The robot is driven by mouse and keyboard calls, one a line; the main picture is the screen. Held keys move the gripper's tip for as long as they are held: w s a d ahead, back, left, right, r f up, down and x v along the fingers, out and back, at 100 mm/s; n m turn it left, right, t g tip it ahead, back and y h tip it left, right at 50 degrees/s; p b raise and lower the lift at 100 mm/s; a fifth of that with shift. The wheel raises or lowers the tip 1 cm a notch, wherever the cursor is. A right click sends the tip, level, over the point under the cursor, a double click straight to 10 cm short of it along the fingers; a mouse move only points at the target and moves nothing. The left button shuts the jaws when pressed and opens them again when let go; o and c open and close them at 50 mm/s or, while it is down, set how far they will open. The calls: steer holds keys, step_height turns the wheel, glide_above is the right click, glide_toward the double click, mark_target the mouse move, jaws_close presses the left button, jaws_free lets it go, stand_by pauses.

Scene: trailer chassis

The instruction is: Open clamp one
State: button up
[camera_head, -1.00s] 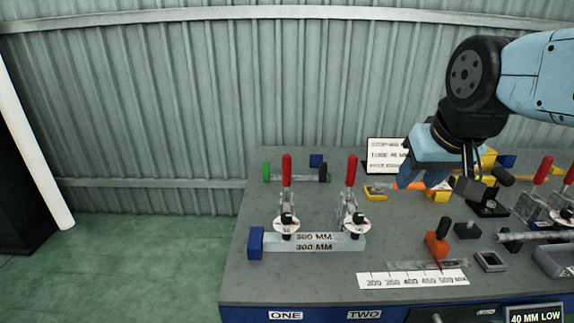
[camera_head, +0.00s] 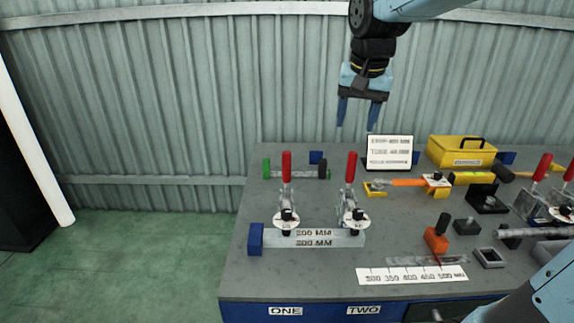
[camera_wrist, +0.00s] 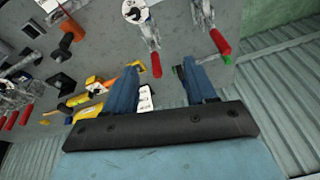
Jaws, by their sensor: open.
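Clamp one (camera_head: 287,195) stands at the left of the bench, above the ONE label (camera_head: 285,310). Its red handle (camera_head: 286,165) points upright, and its round white dial sits over the grey 300 MM bar (camera_head: 330,240). Clamp two (camera_head: 350,195), with a like upright red handle, stands to its right.
A blue stop block (camera_head: 256,238) is at the bar's left end. A white sign (camera_head: 389,152), yellow toolbox (camera_head: 462,151), orange tools and more red-handled clamps (camera_head: 543,167) fill the right. Corrugated wall stands close behind.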

steer(key=w+a+f+m+g, duration=0.1)
steer(key=w+a+f, duration=0.1)
steer(key=w+a, duration=0.6)
steer(key=m+g, duration=0.2)
glide_above(286, 164)
steer(key=w, duration=0.1)
steer(key=f, duration=0.5)
steer(key=shift+w+d+f, duration=0.1)
steer(key=shift+d+f, duration=0.15)
steer(key=shift+f, duration=0.15)
steer(key=shift+w+a+f, duration=0.15)
steer(key=shift+f, duration=0.3)
step_height(286, 164, down, 13)
steer(key=shift+f, duration=0.1)
jaws_close()
